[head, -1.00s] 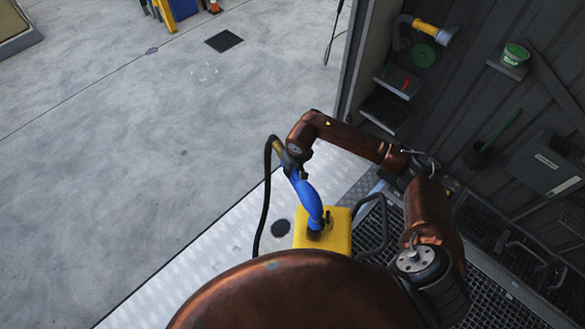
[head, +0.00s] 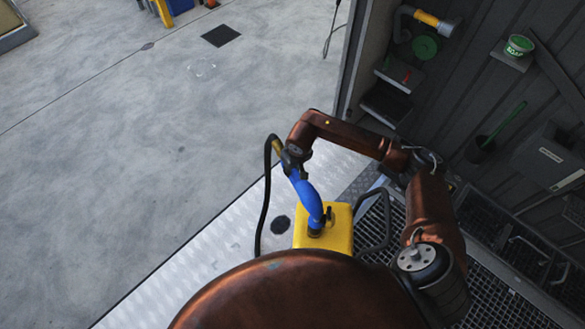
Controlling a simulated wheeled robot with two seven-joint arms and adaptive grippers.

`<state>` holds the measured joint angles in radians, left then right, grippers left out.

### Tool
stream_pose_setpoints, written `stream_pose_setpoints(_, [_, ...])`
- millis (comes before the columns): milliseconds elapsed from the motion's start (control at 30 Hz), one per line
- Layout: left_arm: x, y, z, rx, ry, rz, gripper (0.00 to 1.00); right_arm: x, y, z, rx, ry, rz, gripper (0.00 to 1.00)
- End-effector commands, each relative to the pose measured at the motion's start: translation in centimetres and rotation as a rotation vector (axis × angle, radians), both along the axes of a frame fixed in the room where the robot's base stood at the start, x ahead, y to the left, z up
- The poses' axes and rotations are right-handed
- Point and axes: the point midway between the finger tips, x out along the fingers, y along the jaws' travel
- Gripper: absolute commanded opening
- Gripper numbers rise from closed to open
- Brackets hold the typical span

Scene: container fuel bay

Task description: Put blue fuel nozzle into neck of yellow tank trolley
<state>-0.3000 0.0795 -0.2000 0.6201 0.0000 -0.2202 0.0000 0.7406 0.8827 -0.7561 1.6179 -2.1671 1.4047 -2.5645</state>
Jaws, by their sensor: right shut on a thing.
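The blue fuel nozzle (head: 308,198) slants down, with its lower end at the dark neck on top of the yellow tank trolley (head: 340,234). I cannot tell how deep the tip sits, as the neck is partly hidden by the nozzle. My right gripper (head: 291,166) is shut on the nozzle near its upper end. A black hose (head: 264,200) loops from there down the left side of the trolley. The trolley's lower part is hidden behind my own body. My left gripper is not in view.
A dark handle bar (head: 385,222) stands right of the yellow tank. Metal grating (head: 490,285) lies at the right. A wall with shelves, a green tub (head: 519,46) and a grey box (head: 548,157) bounds the right.

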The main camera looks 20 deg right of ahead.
Motion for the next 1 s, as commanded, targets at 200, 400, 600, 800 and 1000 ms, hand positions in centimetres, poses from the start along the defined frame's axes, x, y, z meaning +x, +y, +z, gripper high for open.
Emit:
stream_pose_setpoints(200, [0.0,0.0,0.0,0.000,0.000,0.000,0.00,0.1,0.0,0.1,0.000,-0.001,0.000,0.35])
stream_pose_setpoints(400, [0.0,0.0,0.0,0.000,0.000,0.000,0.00,0.0,0.0,0.0,0.000,0.000,0.000,0.42])
stream_pose_setpoints(600, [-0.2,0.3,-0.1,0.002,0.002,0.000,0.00,-0.1,0.0,0.1,-0.001,0.001,0.000,0.42])
stream_pose_setpoints(800, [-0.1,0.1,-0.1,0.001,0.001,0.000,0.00,-0.4,-0.2,2.6,-0.003,-0.003,0.001,0.42])
stream_pose_setpoints(1000, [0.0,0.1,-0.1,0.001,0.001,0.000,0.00,-1.1,-0.2,6.8,-0.002,-0.004,0.002,0.42])
